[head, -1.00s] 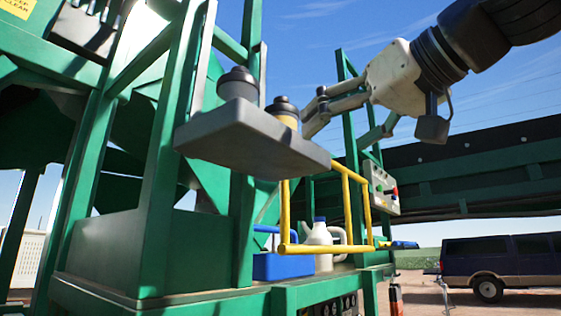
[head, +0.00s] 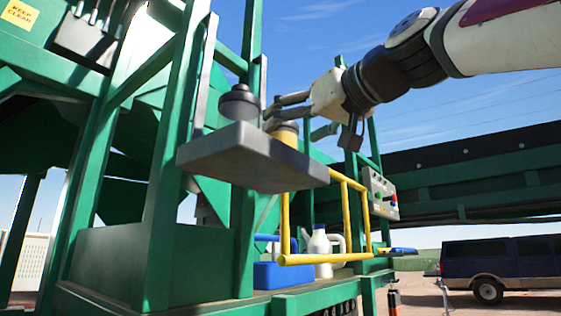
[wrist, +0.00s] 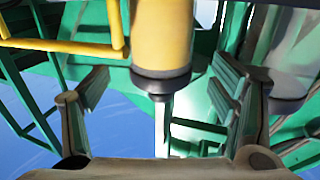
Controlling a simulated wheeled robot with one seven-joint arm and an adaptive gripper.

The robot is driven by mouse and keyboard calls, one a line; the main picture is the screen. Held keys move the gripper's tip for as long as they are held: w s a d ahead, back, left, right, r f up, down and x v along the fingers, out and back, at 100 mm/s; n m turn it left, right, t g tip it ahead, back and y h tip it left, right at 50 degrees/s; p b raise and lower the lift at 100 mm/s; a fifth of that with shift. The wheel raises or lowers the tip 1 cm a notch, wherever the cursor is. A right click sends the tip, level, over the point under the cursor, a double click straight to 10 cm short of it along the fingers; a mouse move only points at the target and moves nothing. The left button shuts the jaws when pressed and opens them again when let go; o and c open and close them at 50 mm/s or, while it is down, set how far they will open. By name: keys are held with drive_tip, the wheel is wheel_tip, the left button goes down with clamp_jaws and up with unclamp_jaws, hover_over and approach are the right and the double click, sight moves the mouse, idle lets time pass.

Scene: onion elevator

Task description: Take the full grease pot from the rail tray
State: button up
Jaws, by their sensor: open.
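The tray (head: 250,158) is a dark grey slab beside the green frame, with two pots on it. The amber-yellow pot (head: 287,137) stands on the right, its dark lid partly hidden by my gripper. The grey pot (head: 239,104) with a dark lid stands on the left. My gripper (head: 272,113) is open at the yellow pot's top. The wrist view appears upside down. There the yellow pot (wrist: 162,35) hangs between the two spread fingers, with a visible gap on each side. The grey pot (wrist: 292,75) shows at the right, outside the fingers. Neither pot's contents can be confirmed.
A yellow rail (head: 344,215) stands right of and below the tray. Green posts (head: 248,180) rise behind it. A blue box (head: 275,275) and white jug (head: 319,250) sit lower down. A control box (head: 381,193) is at the right. Open sky lies above the tray.

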sight(281, 137)
drive_tip(key=shift+f+p+x, duration=0.15)
drive_tip(key=shift+p+x, duration=0.2)
drive_tip(key=shift+x, duration=0.8)
drive_tip(key=shift+f+p+x, duration=0.1)
drive_tip(key=shift+p+x, duration=0.25)
drive_tip(key=shift+x, duration=0.8)
drive_tip(key=c, duration=1.4)
drive_tip(key=shift+c, duration=1.2)
drive_tip(key=shift+r, duration=0.15)
